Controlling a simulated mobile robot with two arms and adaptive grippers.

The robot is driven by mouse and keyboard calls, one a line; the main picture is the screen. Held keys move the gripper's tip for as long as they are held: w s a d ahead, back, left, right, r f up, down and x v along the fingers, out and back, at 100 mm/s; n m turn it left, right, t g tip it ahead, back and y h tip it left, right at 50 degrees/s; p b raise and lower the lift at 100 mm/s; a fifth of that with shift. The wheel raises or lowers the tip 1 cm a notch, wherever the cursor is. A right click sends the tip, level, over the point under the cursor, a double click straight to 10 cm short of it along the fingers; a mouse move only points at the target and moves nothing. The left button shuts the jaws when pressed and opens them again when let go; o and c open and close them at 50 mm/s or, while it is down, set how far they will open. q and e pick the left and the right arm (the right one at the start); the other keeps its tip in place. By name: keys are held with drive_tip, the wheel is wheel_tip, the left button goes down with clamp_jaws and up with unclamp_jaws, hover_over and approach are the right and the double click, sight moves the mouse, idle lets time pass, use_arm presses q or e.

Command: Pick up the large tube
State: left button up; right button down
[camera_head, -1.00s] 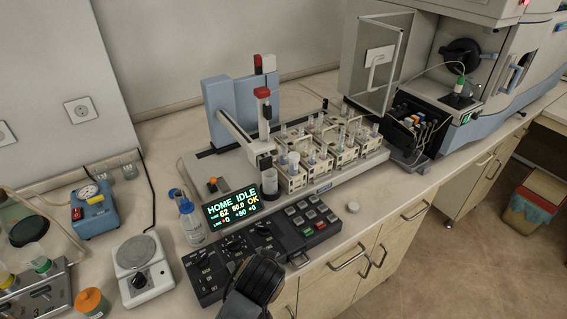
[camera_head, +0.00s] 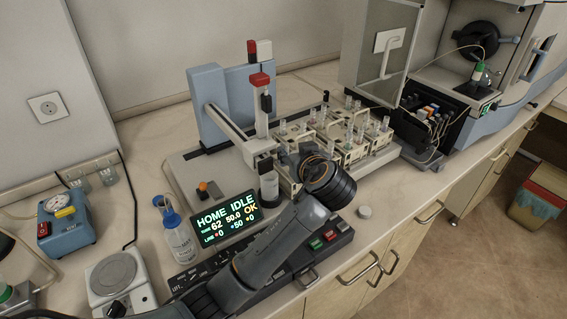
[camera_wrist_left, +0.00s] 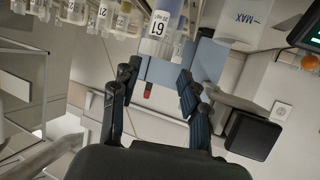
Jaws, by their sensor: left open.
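The large tube (camera_wrist_left: 163,28) is a clear tube with a white label and printed number, at the top middle of the left wrist view. In the head view I cannot make it out behind my gripper. My left gripper (camera_head: 293,160) is over the near left part of the tube racks in the head view. In the left wrist view my left gripper (camera_wrist_left: 155,82) is open, its two dark fingers apart. The tube lines up with the gap between the fingertips. I see no clear contact. My right gripper is not in view.
Tube racks (camera_head: 352,153) hold several smaller tubes close by. The autosampler arm (camera_head: 262,105) and a cylinder marked MAX (camera_wrist_left: 246,18) stand beside the gripper. The lit display (camera_head: 230,214) and control panel (camera_head: 322,242) lie in front. A wash bottle (camera_head: 180,240) stands left.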

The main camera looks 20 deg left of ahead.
sight(284, 145)
use_arm(q)
drive_tip(key=shift+x, duration=0.9)
drive_tip(key=shift+w+a+f, duration=0.1)
drive_tip(key=shift+w+a, duration=0.1)
drive_tip(key=shift+w, duration=0.1)
drive_tip(key=shift+w+a+f+p, duration=0.15)
drive_tip(key=shift+w+a+p, duration=0.15)
drive_tip(key=shift+p, duration=0.2)
drive_tip(key=p+x, duration=0.1)
drive_tip(key=x, duration=0.2)
drive_tip(key=shift+a+f+p, duration=0.2)
drive_tip(key=shift+f+p, duration=0.1)
drive_tip(key=shift+w+a+f, duration=0.2)
drive_tip(key=shift+w, duration=0.05)
drive_tip(key=shift+w+a+f, duration=0.1)
drive_tip(key=shift+w+f, duration=0.1)
drive_tip(key=shift+f, duration=0.1)
drive_tip(key=shift+w+r, duration=0.1)
drive_tip(key=shift+r, duration=0.05)
clamp_jaws()
drive_tip(key=shift+r, duration=0.1)
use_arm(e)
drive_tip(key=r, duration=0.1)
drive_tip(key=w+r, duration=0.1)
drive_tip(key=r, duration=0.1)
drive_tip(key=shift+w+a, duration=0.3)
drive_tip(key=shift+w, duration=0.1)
